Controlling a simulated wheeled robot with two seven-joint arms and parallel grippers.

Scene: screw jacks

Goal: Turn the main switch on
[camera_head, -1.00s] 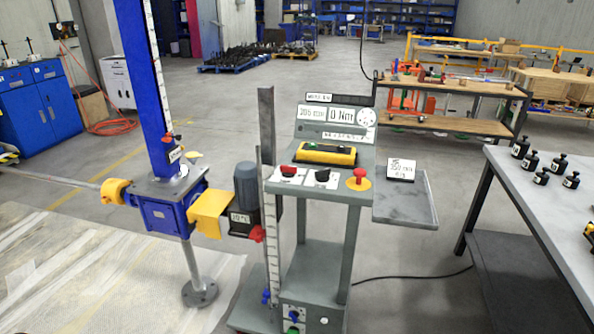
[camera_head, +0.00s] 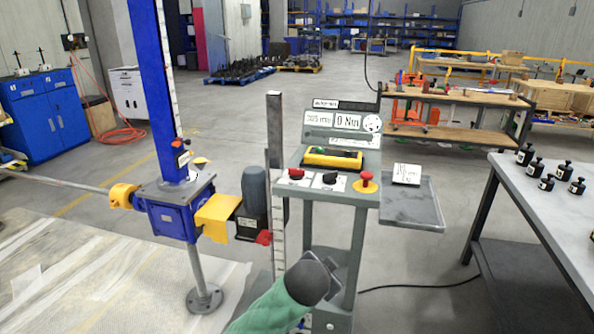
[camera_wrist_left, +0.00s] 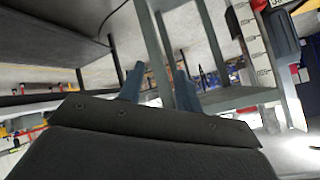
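The control stand (camera_head: 345,215) has a red rotary knob (camera_head: 296,174) and a black rotary knob (camera_head: 330,178) on white plates, with a red mushroom button (camera_head: 366,178) on yellow beside them. Their labels are too small to read, so I cannot tell which is the main switch. My left gripper (camera_head: 326,266) is in front of the stand, below the knobs and apart from them; its fingertips are hidden in the head view. In the left wrist view, its two bluish fingers (camera_wrist_left: 158,86) are apart with nothing between them. My right gripper is not in view.
A yellow-black device (camera_head: 333,158) lies on the stand's top. A grey tray (camera_head: 412,208) juts from its right side. The blue jack with its motor (camera_head: 255,190) stands close on the left. A table with black weights (camera_head: 545,185) is at the right.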

